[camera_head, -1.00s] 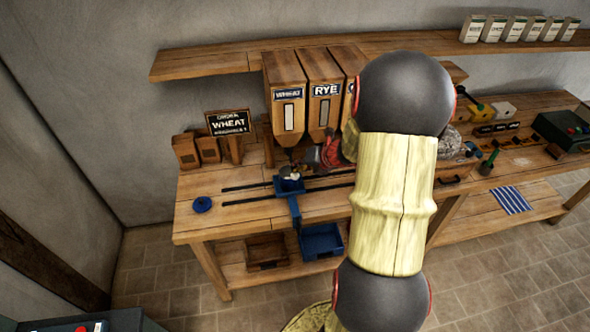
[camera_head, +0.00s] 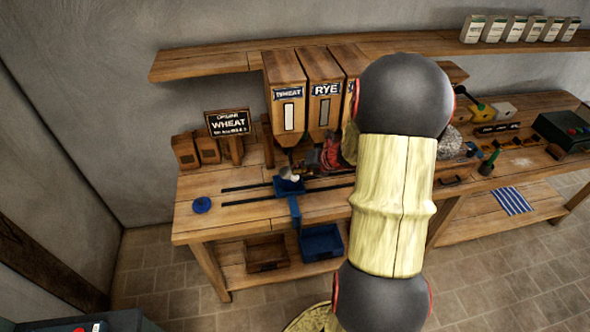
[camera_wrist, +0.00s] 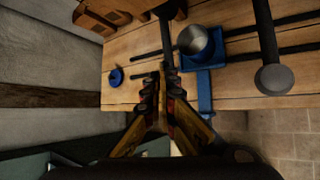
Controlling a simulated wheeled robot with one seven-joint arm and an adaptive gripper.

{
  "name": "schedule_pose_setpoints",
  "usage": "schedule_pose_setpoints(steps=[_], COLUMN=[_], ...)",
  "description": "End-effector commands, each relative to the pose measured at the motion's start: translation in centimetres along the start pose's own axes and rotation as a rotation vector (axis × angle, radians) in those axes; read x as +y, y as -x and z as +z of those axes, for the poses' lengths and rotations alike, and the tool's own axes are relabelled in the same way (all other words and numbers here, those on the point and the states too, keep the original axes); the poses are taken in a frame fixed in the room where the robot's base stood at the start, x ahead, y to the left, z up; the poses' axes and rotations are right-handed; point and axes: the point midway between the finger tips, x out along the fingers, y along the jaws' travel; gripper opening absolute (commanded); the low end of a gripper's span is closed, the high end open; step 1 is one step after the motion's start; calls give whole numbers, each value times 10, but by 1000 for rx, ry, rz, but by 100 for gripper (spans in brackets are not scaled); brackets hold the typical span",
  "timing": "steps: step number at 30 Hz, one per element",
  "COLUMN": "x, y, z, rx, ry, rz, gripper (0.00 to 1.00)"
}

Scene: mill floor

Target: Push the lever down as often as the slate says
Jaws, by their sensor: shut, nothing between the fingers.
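The slate (camera_head: 229,123) stands on the bench at the left and reads WHEAT; its small bottom line is too blurred to read surely. The wheat hopper (camera_head: 288,92) hangs beside the rye hopper (camera_head: 325,90). In the wrist view a dark lever-like rod (camera_wrist: 166,38) runs down toward my gripper (camera_wrist: 160,82), which is shut and empty. The fingertips overlap its lower end; contact cannot be told. A second dark rod with a round grey knob (camera_wrist: 272,78) is at the right. A metal cup (camera_wrist: 194,42) sits on the blue carriage (camera_wrist: 205,58).
Dark rails (camera_head: 240,200) run along the bench. A blue disc (camera_head: 202,204) lies at the left. A brown bin (camera_head: 267,252) and a blue bin (camera_head: 321,242) are on the lower shelf. My arm hides the bench's middle right.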

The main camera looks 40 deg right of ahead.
Motion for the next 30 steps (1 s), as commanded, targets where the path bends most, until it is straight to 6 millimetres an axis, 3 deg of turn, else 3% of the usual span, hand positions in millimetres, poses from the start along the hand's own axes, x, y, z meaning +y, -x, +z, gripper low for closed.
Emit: schedule_pose_setpoints(steps=[30], x=[-6], y=[-8], z=[-6], rx=[1], ry=[0], rz=[0], gripper=[0])
